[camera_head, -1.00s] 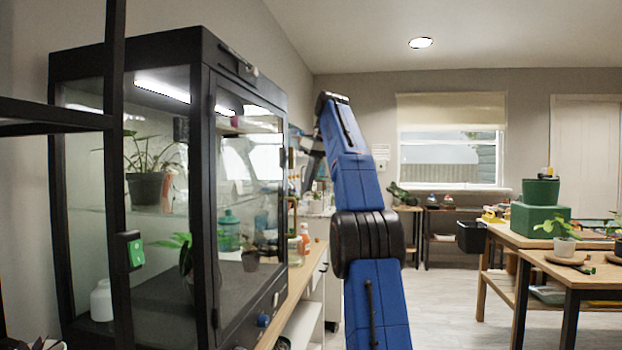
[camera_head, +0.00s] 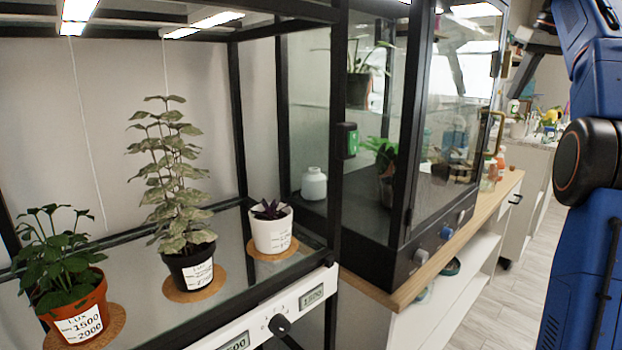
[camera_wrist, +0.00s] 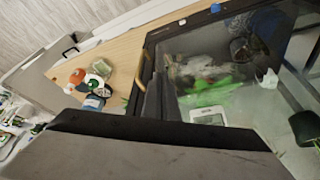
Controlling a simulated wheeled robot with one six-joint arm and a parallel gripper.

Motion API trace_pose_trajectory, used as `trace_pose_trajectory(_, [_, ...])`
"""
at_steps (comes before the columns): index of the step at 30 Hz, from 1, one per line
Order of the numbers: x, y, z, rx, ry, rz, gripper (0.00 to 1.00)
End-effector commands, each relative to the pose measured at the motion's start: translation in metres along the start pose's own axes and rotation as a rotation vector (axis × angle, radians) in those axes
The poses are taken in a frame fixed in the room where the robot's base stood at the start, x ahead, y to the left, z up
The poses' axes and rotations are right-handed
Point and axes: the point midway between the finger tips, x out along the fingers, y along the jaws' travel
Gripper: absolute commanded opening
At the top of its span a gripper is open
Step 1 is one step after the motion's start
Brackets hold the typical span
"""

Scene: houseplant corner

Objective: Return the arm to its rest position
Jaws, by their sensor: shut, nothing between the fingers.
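My blue arm (camera_head: 595,110) stands at the right edge of the head view, with a black joint and links running out of the picture at the top and bottom. A dark part of its far end shows at the top right; the fingertips cannot be made out there. In the wrist view, my gripper (camera_wrist: 156,98) shows as dark fingers close together above its broad grey and black body. It is shut with nothing held. It is close to the front of the glass cabinet (camera_wrist: 165,36) in that picture; whether it touches cannot be told.
The black-framed glass cabinet (camera_head: 412,150) stands on a wooden-topped counter (camera_head: 484,215). Left of it, a rack holds a terracotta-potted plant (camera_head: 75,300), a black-potted plant (camera_head: 190,265) and a white-potted plant (camera_head: 271,232). Bottles (camera_wrist: 92,85) stand on the counter. Floor (camera_head: 515,305) shows clear beside it.

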Motion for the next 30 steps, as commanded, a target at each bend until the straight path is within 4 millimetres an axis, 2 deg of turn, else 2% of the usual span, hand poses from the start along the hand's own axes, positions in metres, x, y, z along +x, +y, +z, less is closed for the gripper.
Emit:
trace_pose_trajectory(1, [-0.001, -0.015, 0.003, 0.007, -0.001, 0.0, 0.0])
trace_pose_trajectory(8, [0.009, -0.072, 0.025, 0.051, 0.001, 0.009, 0.0])
trace_pose_trajectory(14, [0.025, -0.12, 0.058, 0.084, 0.001, 0.019, 0.0])
trace_pose_trajectory(23, [0.061, -0.187, 0.127, 0.124, 0.004, 0.037, 0.0])
trace_pose_trajectory(30, [0.102, -0.235, 0.198, 0.147, 0.008, 0.052, 0.0])
